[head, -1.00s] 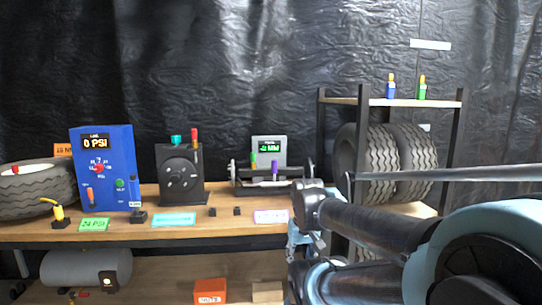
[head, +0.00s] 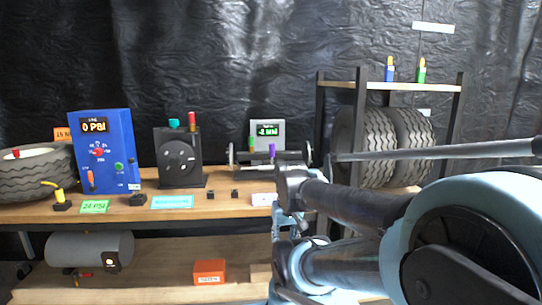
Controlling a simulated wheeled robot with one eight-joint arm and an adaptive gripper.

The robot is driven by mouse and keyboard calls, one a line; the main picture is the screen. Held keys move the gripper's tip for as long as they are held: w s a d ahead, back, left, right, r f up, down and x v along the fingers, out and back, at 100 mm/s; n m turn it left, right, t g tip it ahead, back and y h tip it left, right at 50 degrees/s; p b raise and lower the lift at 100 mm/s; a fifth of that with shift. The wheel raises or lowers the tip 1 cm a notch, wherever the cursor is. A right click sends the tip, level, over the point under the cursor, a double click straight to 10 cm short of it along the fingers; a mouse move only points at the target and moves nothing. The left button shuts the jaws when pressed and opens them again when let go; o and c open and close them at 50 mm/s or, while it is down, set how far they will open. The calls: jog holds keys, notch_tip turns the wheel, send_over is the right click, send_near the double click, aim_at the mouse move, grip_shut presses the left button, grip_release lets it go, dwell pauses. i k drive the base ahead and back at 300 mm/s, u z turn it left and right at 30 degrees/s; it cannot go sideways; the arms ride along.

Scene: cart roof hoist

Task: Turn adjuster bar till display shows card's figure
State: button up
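The grey display box (head: 267,133) stands at the back of the bench, right of centre. Its green screen seems to read about -2 MM, but the characters are small. In front is a horizontal bar fixture (head: 270,157) with round ends, a green upright piece (head: 252,143) and a purple upright piece (head: 271,150). I cannot tell which part is the adjuster bar. A pale card (head: 264,199) lies at the bench front below it, its figure unreadable. My arm fills the lower right and partly covers the bench there. My gripper cannot be made out.
Left of the fixture stand a black dial unit (head: 180,158) and a blue PSI panel (head: 104,152). A green card (head: 95,207) and a cyan card (head: 172,202) lie at the bench front. A tyre rack (head: 359,130) stands right. An orange box (head: 209,271) is on the lower shelf.

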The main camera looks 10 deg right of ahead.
aim_at(272, 147)
jog(key=u, duration=0.05)
jog(key=i, duration=0.35)
jog(key=z, duration=0.75)
